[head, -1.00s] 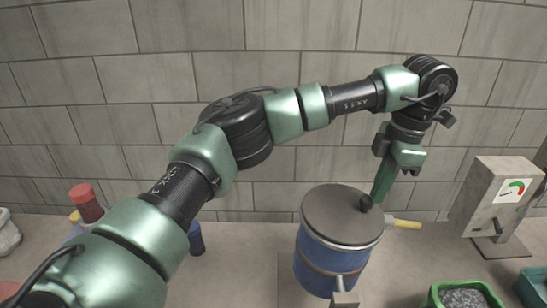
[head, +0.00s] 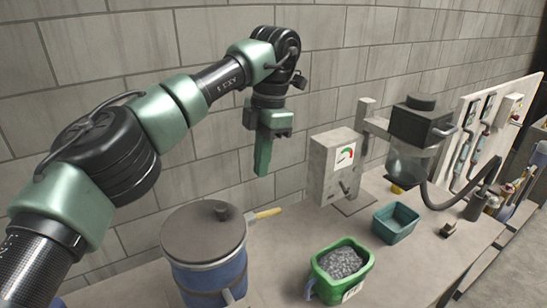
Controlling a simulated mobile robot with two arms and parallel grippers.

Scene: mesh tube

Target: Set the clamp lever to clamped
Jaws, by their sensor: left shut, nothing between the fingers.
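A yellow-handled lever (head: 267,213) sticks out behind the right side of the lid of a blue drum (head: 205,278); I cannot tell for sure that it is the clamp lever, or its setting. Another small lever (head: 345,188) is on the front of the grey gauge box. My left gripper (head: 262,170) points down in the air above and behind the drum, its green fingers together and empty. It is apart from the yellow handle, which shows below its tips. My right gripper is not in view.
The grey gauge box (head: 328,170) stands right of the gripper. A green tub of grey granules (head: 318,275) and an empty teal tray (head: 393,238) are in front. A glass vessel on a stand (head: 405,163) stands farther right. A block wall is behind.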

